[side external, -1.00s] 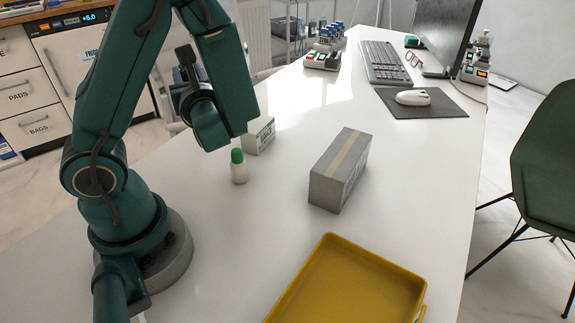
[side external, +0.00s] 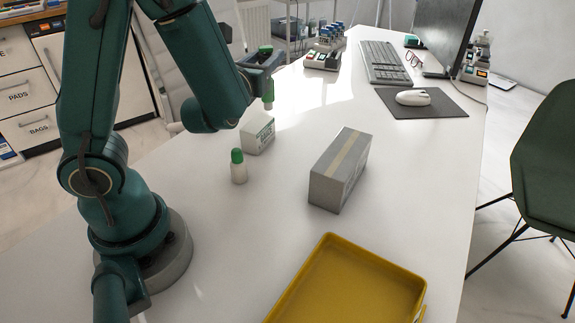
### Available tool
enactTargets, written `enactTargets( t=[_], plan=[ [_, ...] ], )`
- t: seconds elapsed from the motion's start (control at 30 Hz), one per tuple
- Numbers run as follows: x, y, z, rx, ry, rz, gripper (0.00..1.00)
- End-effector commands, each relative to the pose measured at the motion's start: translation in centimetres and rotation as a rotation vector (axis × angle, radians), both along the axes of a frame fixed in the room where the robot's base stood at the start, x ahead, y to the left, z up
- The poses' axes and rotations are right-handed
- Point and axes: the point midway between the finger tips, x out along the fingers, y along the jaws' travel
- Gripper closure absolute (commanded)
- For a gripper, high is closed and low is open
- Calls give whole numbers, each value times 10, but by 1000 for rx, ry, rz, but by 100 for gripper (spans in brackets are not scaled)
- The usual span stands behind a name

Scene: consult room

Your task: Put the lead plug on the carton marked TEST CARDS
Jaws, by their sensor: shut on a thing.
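My gripper (side external: 264,70) is raised over the table, above the small white carton. It is shut on a small green piece (side external: 268,96), which hangs below the jaws and appears to be the lead plug; the jaws hide part of it. A grey carton (side external: 338,172) with a tan tape strip stands on the table to the right; its side lettering is too small to read. The held piece is apart from both cartons.
A white bottle with a green cap (side external: 238,168) stands near the white carton. A yellow tray (side external: 345,285) lies at the front. A keyboard (side external: 384,62), mouse (side external: 412,97) and monitor (side external: 447,30) are at the back. The table between the cartons is clear.

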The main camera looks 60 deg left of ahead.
Motion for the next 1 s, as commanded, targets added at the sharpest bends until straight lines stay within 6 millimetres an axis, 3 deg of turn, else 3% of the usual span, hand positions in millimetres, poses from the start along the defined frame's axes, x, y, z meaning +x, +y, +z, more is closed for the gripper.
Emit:
enactTargets(
  t=[0.3, 0.57, 0.77, 1.0],
  plan=[
    [18, -46, 53, -2, -13, -257, 100],
    [16, -58, 81, 0, -7, -315, 100],
    [19, -69, 78, -2, 4, -326, 100],
    [33, -101, 57, 2, 8, -328, 100]
  ],
)
